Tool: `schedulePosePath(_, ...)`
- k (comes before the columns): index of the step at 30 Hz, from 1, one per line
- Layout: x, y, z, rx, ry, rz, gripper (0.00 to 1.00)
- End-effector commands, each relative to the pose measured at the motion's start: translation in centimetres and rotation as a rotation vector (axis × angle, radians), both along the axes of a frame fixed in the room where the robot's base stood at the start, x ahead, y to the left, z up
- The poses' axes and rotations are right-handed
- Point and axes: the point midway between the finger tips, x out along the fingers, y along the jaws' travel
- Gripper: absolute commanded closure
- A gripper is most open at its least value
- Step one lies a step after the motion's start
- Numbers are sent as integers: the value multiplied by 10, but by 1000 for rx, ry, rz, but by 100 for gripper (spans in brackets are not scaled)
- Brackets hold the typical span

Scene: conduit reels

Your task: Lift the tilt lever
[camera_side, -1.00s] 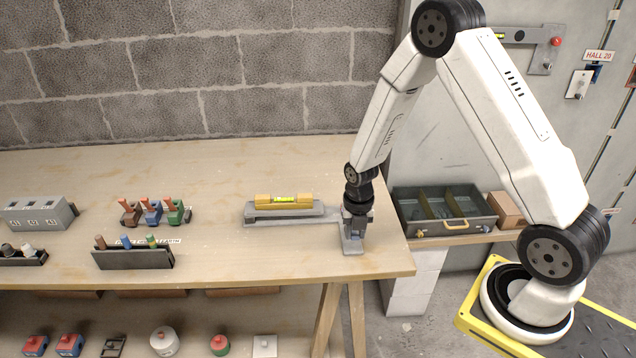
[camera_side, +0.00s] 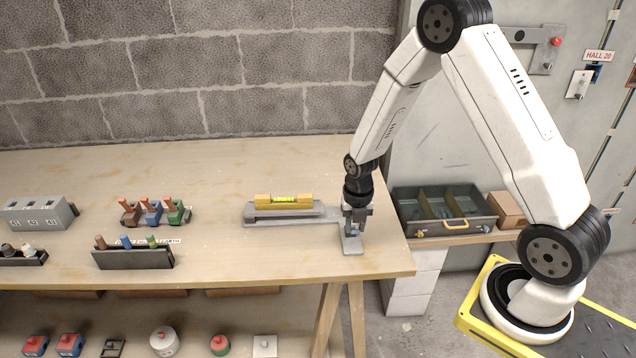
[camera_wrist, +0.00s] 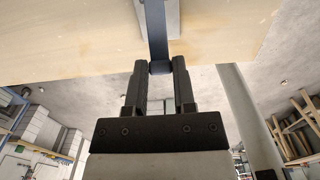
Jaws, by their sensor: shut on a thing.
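The tilt lever appears in the wrist view as a dark blue-grey bar (camera_wrist: 157,30) running away from my jaws. My gripper (camera_wrist: 160,68) is shut on its near end, with one finger on each side. In the side view my gripper (camera_side: 354,222) points down at the right end of a grey base plate (camera_side: 330,219). There the lever is mostly hidden by the jaws, so its angle is hard to tell. A yellow spirit level (camera_side: 265,201) with a green vial lies on the plate's left part.
A grey-green divided tray (camera_side: 470,228) stands just right of the bench.

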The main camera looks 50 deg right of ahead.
Motion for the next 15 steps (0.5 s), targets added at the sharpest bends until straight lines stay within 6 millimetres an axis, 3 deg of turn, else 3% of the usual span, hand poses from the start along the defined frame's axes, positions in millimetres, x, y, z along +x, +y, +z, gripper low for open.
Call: schedulePosePath(15, 4, -4, 5, -1, -6, -1, 96)
